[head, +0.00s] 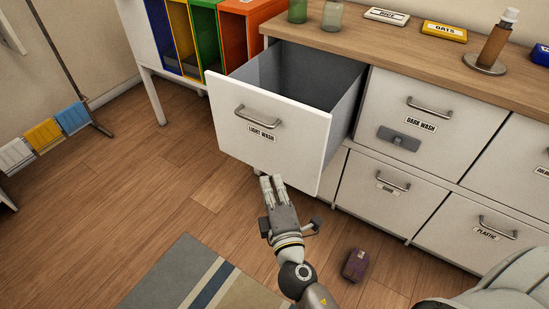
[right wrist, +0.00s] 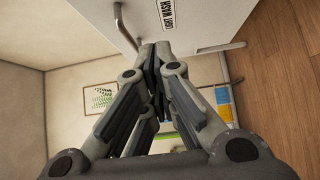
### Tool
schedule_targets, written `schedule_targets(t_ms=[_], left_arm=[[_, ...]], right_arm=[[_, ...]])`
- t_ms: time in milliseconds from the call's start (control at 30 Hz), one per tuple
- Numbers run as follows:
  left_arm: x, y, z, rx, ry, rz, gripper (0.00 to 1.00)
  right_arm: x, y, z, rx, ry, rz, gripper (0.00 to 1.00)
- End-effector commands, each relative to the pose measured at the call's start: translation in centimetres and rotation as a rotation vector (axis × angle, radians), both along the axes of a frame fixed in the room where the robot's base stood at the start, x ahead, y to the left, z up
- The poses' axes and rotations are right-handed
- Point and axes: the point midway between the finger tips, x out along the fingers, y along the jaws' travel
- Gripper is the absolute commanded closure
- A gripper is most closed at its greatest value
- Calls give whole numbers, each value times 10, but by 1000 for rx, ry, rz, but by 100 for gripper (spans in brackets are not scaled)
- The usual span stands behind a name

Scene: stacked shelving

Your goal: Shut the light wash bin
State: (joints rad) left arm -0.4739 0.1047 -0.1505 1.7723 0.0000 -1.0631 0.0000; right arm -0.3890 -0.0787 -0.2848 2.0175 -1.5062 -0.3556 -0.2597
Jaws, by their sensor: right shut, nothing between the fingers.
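The light wash bin (head: 268,150) is a white drawer pulled well out of the cabinet, with a grey inside that looks empty where it shows. Its front carries a metal bar handle (head: 257,119) and a "LIGHT WASH" label. My right gripper (head: 272,181) is shut and empty, just below the lower edge of the drawer front in the head view. In the right wrist view the closed fingertips (right wrist: 156,50) are close to the white drawer front (right wrist: 200,18), beside the handle (right wrist: 126,30). I cannot tell whether they touch it. My left gripper is not in view.
The dark wash bin (head: 415,112) and lower drawers are shut. A purple object (head: 356,265) lies on the floor right of my arm. A striped rug (head: 205,285) lies in front. Bottles and labelled boxes stand on the wooden top (head: 395,47).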

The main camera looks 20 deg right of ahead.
Motion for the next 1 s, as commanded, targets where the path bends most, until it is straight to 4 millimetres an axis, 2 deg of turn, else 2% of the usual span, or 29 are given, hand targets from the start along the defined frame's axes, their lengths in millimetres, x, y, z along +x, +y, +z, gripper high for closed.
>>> schedule_targets(t_ms=[267,400,700,1000], left_arm=[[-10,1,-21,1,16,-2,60],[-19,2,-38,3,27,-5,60],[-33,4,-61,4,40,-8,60],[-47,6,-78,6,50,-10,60]], right_arm=[[28,-4,5,0,-4,-1,100],[53,-6,5,1,-4,1,100],[104,-17,3,-2,-2,-2,100],[122,-42,2,0,-1,1,100]])
